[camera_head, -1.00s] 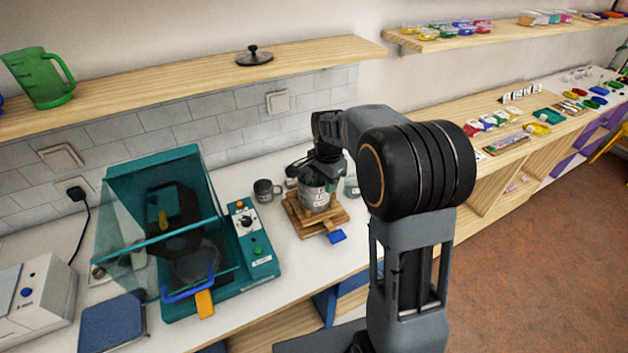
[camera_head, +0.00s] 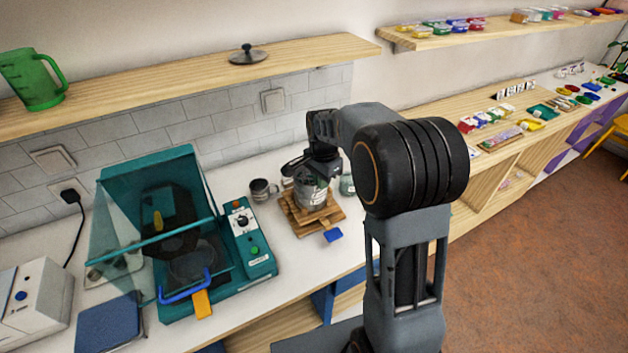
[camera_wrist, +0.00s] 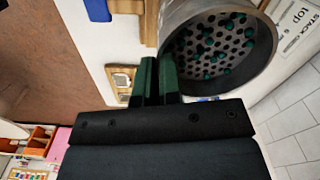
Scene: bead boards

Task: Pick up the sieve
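The sieve (camera_wrist: 256,62) is a round grey metal cup with a perforated floor, and several green beads lie in it in the wrist view. In the head view the sieve stack (camera_head: 311,194) stands on a wooden stand on the counter, partly hidden by my arm. My gripper (camera_wrist: 156,72) has its dark green fingers close together at the sieve's near left rim. The thin wall runs into the narrow gap between them, so the fingers appear shut on the wall. The tips are partly hidden by the rim.
The wooden stand (camera_head: 290,211) has a blue tab (camera_head: 333,236). A dark mug (camera_head: 262,190) stands close on its left and a greenish jar (camera_head: 347,185) on its right. A teal machine (camera_head: 262,267) with a clear raised cover is further left. A shelf (camera_head: 180,82) hangs above.

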